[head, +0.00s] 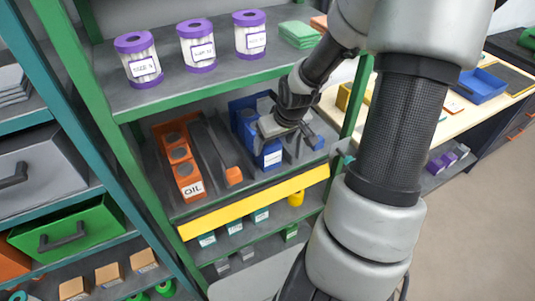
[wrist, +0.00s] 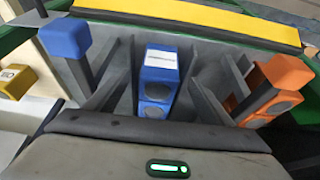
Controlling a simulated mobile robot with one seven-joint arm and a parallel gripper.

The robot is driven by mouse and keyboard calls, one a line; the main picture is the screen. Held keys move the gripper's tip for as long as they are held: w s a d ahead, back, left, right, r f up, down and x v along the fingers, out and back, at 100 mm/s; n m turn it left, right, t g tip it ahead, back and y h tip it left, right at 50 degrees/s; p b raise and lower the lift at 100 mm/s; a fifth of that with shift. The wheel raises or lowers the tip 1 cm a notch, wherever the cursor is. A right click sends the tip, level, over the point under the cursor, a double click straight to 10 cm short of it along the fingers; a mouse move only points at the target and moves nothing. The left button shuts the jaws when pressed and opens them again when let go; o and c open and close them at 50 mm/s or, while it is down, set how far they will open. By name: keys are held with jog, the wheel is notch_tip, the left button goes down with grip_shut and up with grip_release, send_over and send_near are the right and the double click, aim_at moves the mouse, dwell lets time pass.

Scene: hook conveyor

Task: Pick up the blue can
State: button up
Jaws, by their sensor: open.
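A blue can (head: 269,153) with a white label stands at the front of a lane on the middle shelf. In the wrist view, the labelled blue can (wrist: 161,66) is in the centre with another blue can (wrist: 154,108) behind it. My gripper (head: 277,124) is over the blue lane and hides part of the row from the head view. In the wrist view, its grey housing fills the bottom, and the cans lie beyond it between grey upright plates. It is open, and nothing shows held. Contact with a can cannot be told.
A blue-ended grey bar (wrist: 66,42) and an orange-ended one (wrist: 287,72) flank the lane. Orange oil cans (head: 180,160) stand to the left. A yellow strip (head: 255,201) runs along the shelf front. White and purple canisters (head: 196,45) stand on the shelf above.

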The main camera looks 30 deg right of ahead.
aim_at(268, 144)
jog(key=shift+w, duration=1.05)
jog(key=b+x, duration=0.1)
jog(key=x, duration=0.4)
jog(key=c, duration=1.3)
jog(key=shift+c, duration=0.9)
jog(key=shift+w+r, duration=0.1)
